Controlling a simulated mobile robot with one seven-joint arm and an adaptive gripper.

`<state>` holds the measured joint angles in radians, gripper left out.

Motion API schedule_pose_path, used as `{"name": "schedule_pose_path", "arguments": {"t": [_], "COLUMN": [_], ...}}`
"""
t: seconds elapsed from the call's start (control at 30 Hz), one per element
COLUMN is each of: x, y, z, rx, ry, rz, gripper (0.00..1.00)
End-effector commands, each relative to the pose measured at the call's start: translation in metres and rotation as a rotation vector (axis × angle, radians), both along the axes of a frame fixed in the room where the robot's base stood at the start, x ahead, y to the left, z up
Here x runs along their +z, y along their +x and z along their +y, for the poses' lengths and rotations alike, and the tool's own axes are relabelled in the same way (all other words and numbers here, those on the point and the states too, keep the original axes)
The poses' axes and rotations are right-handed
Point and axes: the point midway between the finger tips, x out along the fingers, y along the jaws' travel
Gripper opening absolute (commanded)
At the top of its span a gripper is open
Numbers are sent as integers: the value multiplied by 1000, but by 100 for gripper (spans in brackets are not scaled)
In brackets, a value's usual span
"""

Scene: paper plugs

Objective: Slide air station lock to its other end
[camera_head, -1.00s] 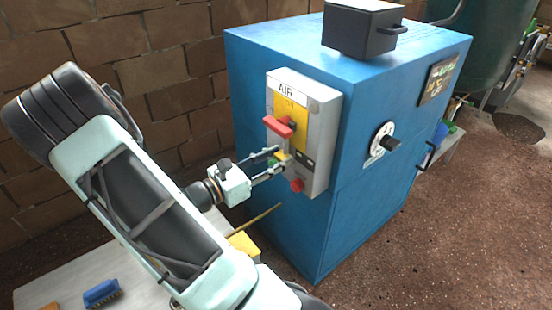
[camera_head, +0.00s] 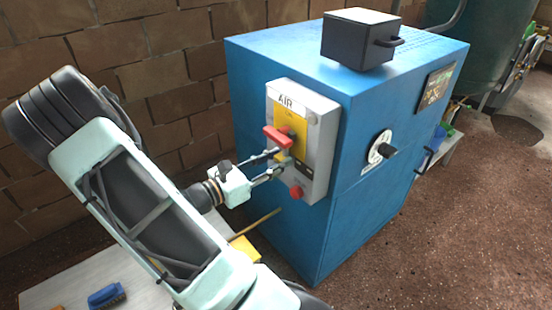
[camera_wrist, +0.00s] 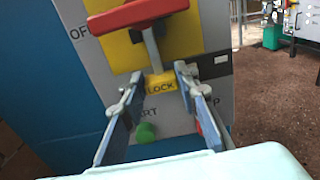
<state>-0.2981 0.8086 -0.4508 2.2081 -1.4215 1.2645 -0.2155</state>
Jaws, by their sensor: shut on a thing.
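The air station (camera_head: 318,140) is a grey panel with an "AIR" label on the side of a blue cabinet. Its yellow lock (camera_wrist: 161,82), marked LOCK, sits just below the red handle (camera_wrist: 138,15) in the wrist view. The red handle (camera_head: 278,137) also shows in the head view. My gripper (camera_wrist: 156,84) is shut on the lock, one finger at each side. In the head view my gripper (camera_head: 279,162) reaches the panel from the left, and the fingers mostly hide the lock. Part of the "OFF" label shows left of the handle.
A green button (camera_wrist: 146,132) lies below the lock, between my fingers. A red button (camera_head: 296,192) is low on the panel. A blue brush (camera_head: 106,295) lies on the table.

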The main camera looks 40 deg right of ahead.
Motion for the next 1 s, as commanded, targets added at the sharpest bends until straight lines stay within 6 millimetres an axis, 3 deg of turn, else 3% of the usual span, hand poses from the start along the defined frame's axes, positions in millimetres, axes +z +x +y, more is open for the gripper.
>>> {"name": "schedule_pose_path", "arguments": {"t": [0.2, 0.23, 0.37, 0.73, 1.0], "x": [6, 6, 5, 3, 3], "y": [1, 1, 1, 2, 8], "z": [-1, -1, -1, 4, 53], "rx": [0, 0, 0, 2, 6], "ry": [-16, -16, -13, -9, -9], "rz": [-1, -1, -2, -1, -2], "gripper": [0, 32, 46, 46, 46]}}
